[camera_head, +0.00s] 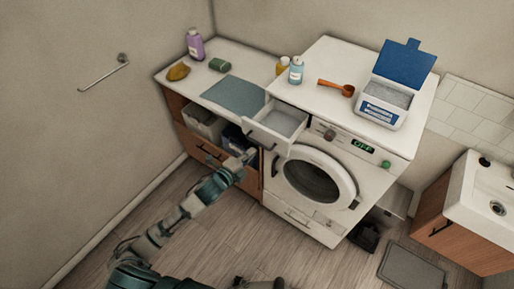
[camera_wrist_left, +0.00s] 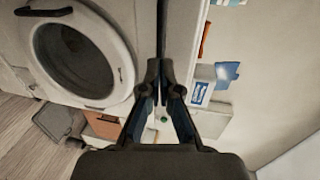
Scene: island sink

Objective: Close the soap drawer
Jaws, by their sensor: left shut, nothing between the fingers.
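The soap drawer (camera_head: 283,121) is pulled out from the upper left of the white washing machine (camera_head: 311,218). Its inside is pale grey, and a dark handle (camera_head: 262,137) is on its front. My left gripper (camera_head: 251,155) is shut and empty, just below and in front of the drawer front in the head view. In the left wrist view the closed fingertips (camera_wrist_left: 160,66) point at a dark upright bar, which looks like the drawer handle (camera_wrist_left: 160,28). I cannot tell whether they touch it. A dark part at the bottom edge of the head view may be my right gripper.
The round washer door (camera_head: 345,187) is beside the drawer, lower right. An open drawer with bins (camera_head: 203,124) is in the wooden cabinet to the left. On the washer stand a detergent box with blue lid (camera_head: 384,104), an orange scoop (camera_head: 335,87) and bottles (camera_head: 296,71).

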